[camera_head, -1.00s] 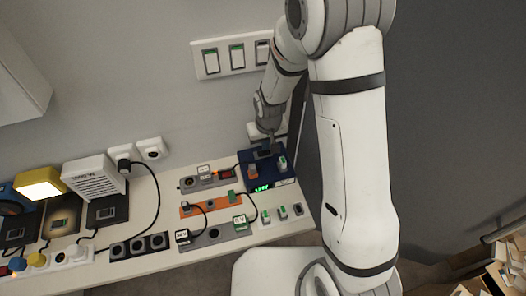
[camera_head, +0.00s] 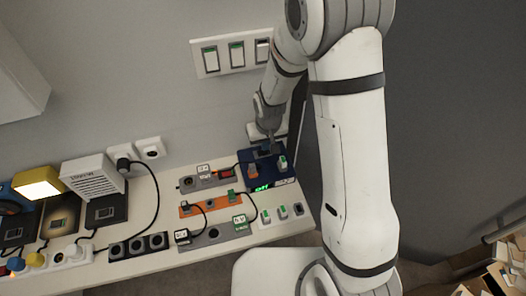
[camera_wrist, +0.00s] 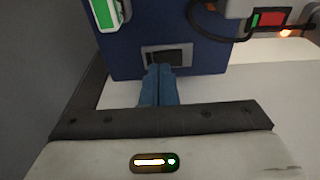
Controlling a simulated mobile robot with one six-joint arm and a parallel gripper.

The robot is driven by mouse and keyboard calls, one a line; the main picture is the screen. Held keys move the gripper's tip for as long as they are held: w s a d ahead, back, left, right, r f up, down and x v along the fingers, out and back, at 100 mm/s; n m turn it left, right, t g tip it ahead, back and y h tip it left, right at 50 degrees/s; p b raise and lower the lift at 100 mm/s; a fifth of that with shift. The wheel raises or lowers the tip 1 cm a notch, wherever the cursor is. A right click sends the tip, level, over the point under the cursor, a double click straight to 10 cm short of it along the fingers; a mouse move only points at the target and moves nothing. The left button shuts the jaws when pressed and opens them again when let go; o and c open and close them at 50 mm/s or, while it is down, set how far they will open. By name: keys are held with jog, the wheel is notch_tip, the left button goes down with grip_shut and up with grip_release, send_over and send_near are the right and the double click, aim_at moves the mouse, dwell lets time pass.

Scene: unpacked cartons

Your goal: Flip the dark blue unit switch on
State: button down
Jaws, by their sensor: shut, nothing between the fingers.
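The dark blue unit (camera_head: 284,178) stands at the right end of the bench in the head view. A small green lit display (camera_head: 261,188) is on its front edge, too small to read surely. In the wrist view, the blue unit's face (camera_wrist: 130,28) fills the upper middle. A dark rocker switch in a grey frame (camera_wrist: 184,57) sits near its lower edge. My gripper (camera_wrist: 160,70) is shut and empty, its blue fingertips at the switch and hiding part of it. I cannot tell whether they press it. In the head view my gripper (camera_head: 269,146) is over the unit's back part.
Power strips (camera_head: 212,236), plugs and small switches crowd the bench to the left. A wall panel with several switches (camera_head: 222,58) is above.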

jog(key=shift+f+b, duration=0.45)
jog(key=shift+f, duration=0.1)
notch_tip(320, 180, up, 7)
jog(key=p, duration=0.4)
dwell(0.6)
dwell(0.5)
jog(key=s+d+r+m+b, duration=0.1)
jog(key=s+d+r, duration=0.6)
jog(key=s+r, duration=0.3)
jog(key=s+d+r+m+t+b, duration=0.1)
jog(key=s+d+r+m, duration=0.1)
jog(key=s+d+r, duration=0.5)
notch_tip(320, 180, up, 4)
jog(key=s, duration=0.2)
jog(key=shift+s+d+f+t, duration=0.15)
jog(key=shift+s+f+t, duration=0.1)
jog(key=shift+s+t, duration=0.1)
